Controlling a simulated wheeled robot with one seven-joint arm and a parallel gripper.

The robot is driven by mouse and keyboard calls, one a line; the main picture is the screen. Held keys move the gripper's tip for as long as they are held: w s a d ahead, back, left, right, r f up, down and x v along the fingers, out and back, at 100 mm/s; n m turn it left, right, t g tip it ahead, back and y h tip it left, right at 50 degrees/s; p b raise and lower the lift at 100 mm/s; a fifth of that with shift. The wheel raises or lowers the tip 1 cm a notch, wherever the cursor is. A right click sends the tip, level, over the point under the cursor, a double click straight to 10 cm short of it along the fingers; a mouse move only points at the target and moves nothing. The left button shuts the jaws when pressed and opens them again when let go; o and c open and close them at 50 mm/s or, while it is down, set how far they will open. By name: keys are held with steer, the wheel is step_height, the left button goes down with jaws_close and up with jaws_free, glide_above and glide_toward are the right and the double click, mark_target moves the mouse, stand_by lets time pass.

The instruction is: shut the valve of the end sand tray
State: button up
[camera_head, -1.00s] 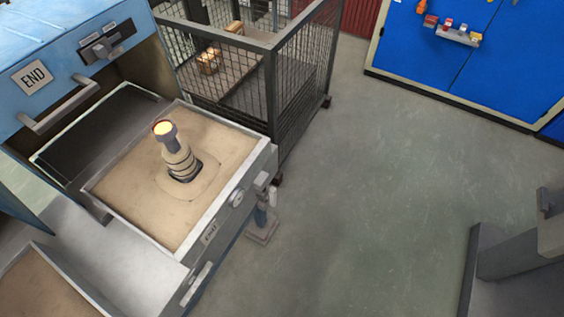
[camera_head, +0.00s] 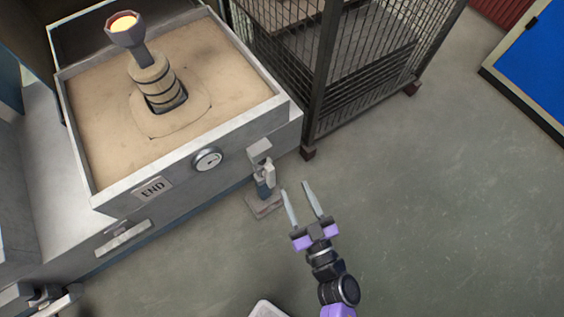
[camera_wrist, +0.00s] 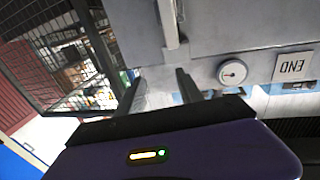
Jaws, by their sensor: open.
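In the wrist view, a grey bar, apparently the valve lever (camera_wrist: 168,22), shows beyond and between the open fingers. I see no contact.
A round gauge (camera_head: 207,159) sits on the tray front, left of the valve. A dark wire cage (camera_head: 325,75) stands behind the valve. A blue cabinet (camera_head: 535,65) is at the far right. The floor (camera_head: 430,200) to the right is clear.

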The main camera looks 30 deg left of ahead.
mark_target(272, 175)
steer(key=a+f+g, duration=0.1)
steer(key=a, duration=0.1)
steer(key=w+a+f+n+g+y+b, duration=0.1)
steer(key=a+f, duration=0.1)
steer(key=a+f+n+g+b, duration=0.1)
steer(key=a+f, duration=0.1)
steer(key=shift+w+a, duration=0.3)
steer(key=b+x, duration=0.3)
steer(key=x, duration=0.4)
steer(key=shift+a, duration=0.35)
steer(key=shift+r, duration=0.15)
jaws_close()
stand_by(0.4)
